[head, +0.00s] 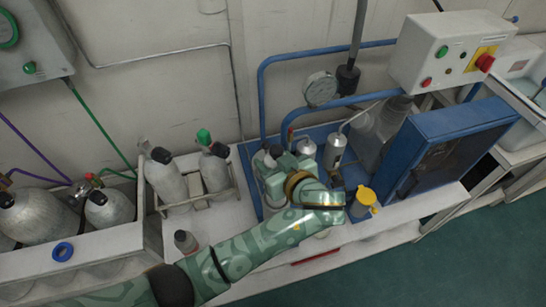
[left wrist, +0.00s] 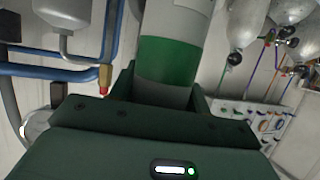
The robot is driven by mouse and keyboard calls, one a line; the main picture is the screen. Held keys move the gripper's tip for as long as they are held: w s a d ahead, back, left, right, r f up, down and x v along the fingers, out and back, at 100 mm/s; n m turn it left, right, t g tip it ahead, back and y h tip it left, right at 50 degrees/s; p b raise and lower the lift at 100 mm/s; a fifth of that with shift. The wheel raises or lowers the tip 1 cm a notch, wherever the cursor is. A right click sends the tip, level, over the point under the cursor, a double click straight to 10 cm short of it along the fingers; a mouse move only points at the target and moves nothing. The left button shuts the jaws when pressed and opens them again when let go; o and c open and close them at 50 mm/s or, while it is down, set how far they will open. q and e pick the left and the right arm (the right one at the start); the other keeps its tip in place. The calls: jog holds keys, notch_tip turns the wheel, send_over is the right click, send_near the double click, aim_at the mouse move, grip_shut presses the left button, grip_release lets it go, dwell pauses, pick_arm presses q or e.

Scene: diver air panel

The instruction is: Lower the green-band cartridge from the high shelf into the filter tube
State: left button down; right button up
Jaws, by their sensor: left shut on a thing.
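The green-band cartridge (left wrist: 168,62) is a pale cylinder with a wide green band. In the left wrist view it stands between the dark green jaws of my left gripper (left wrist: 163,92), which is shut on it. Its top runs out of the frame and its lower end is hidden by the gripper. In the head view my left gripper (head: 287,168) is over the blue-framed panel, among pale cylinders, and its own links partly cover them. I cannot clearly tell the cartridge or the filter tube apart there. The high shelf cannot be made out. My right gripper is not in view.
A metal canister (head: 335,150) and a yellow-lidded pot (head: 362,202) stand close right of my gripper. A blue box frame (head: 440,150) rises further right. Blue pipes (head: 262,85) and a gauge (head: 320,88) are behind. Racked cylinders (head: 166,178) stand left.

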pick_arm(q)
notch_tip(320, 180, down, 7)
jog(key=b, duration=0.4)
jog(key=shift+r, duration=0.1)
jog(key=shift+s+d+f, duration=0.15)
jog(key=shift+f, duration=0.05)
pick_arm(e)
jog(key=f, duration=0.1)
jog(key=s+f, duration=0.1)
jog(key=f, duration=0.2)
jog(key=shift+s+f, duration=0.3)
pick_arm(q)
jog(key=shift+f+b, duration=0.15)
jog(key=shift+b, duration=0.2)
